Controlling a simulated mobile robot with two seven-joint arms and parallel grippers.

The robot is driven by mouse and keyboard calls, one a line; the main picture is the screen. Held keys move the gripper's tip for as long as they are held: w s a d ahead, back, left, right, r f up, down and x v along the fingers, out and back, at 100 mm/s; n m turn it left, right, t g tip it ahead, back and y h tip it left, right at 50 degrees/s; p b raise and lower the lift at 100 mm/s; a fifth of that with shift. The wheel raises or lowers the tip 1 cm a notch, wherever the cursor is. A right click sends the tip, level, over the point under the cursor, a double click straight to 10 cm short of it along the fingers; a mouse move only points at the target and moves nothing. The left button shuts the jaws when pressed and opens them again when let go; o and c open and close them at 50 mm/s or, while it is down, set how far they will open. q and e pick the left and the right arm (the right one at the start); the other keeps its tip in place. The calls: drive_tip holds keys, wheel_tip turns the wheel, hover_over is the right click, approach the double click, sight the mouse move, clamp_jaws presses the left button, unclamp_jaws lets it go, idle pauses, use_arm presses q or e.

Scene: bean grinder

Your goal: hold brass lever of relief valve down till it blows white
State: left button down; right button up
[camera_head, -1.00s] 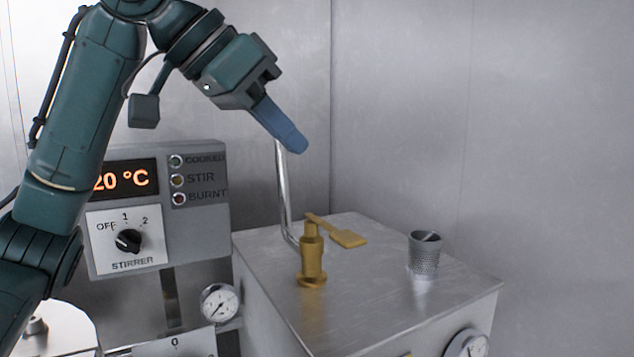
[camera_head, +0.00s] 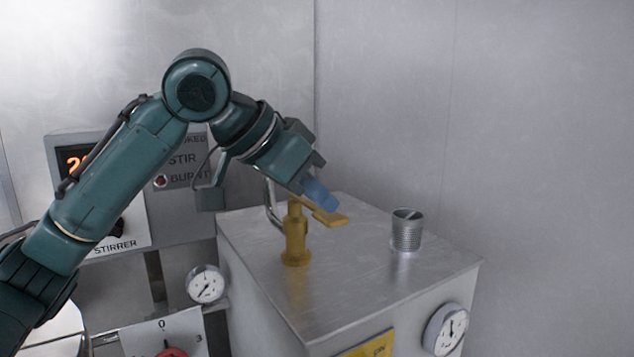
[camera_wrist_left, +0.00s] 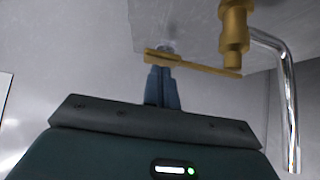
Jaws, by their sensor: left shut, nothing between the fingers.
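The brass relief valve (camera_head: 296,240) stands upright on the top of a steel box. Its brass lever (camera_head: 329,218) sticks out to the right and ends in a flat paddle. My left gripper (camera_head: 321,196) is shut and empty, with its blue fingertips at the paddle, seen just above it in the head view. In the left wrist view the lever (camera_wrist_left: 195,64) crosses in front of the blue fingers (camera_wrist_left: 162,88); I cannot tell for sure whether they touch. The valve body (camera_wrist_left: 234,30) also shows there. No white jet shows. My right gripper is not in view.
The steel box (camera_head: 350,285) has a perforated metal cup (camera_head: 407,230) on top and a gauge (camera_head: 446,328) on its front. A bent steel pipe (camera_head: 271,205) rises behind the valve. The control panel (camera_head: 140,235) at left is partly hidden by my arm.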

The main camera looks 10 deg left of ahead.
sight(321, 220)
use_arm(q)
drive_tip(key=f, duration=0.1)
drive_tip(key=f+m+t+y, duration=0.1)
drive_tip(key=f+t+y, duration=0.1)
drive_tip(key=shift+s+d+f, duration=0.2)
drive_tip(key=shift+s+f, duration=0.05)
drive_tip(key=shift+r, duration=0.1)
idle(0.3)
idle(0.7)
idle(1.1)
idle(0.8)
